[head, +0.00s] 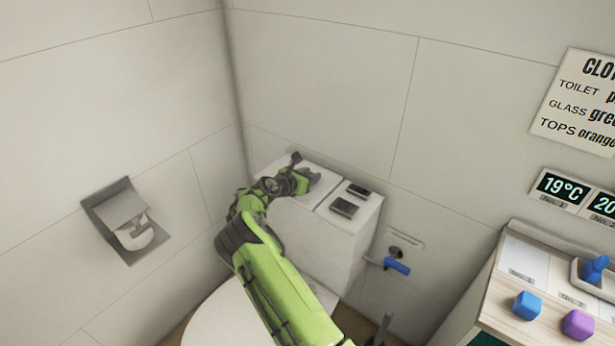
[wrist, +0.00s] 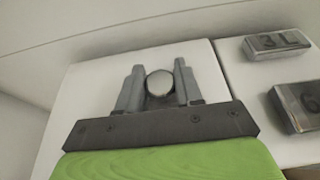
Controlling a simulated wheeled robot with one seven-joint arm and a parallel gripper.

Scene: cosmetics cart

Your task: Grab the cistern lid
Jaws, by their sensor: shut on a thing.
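The white cistern lid (head: 327,175) lies on top of the cistern in the head view, left of two flush buttons. In the wrist view the lid (wrist: 98,85) fills the middle, and a round silvery knob (wrist: 159,83) stands on it. My gripper (wrist: 159,85) has one finger on each side of the knob and is shut on it. In the head view my gripper (head: 308,178) is over the lid, and my green arm reaches up from below. The knob is hidden there by the gripper. The lid appears to sit flat on the cistern.
Two metal flush buttons, marked 3L (wrist: 278,44) and 6 (wrist: 300,105), are right of the lid. A blue-handled valve (head: 397,267) is on the wall. A paper holder (head: 126,220) is at left. A counter with blue (head: 527,305) and purple (head: 577,324) blocks is at right.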

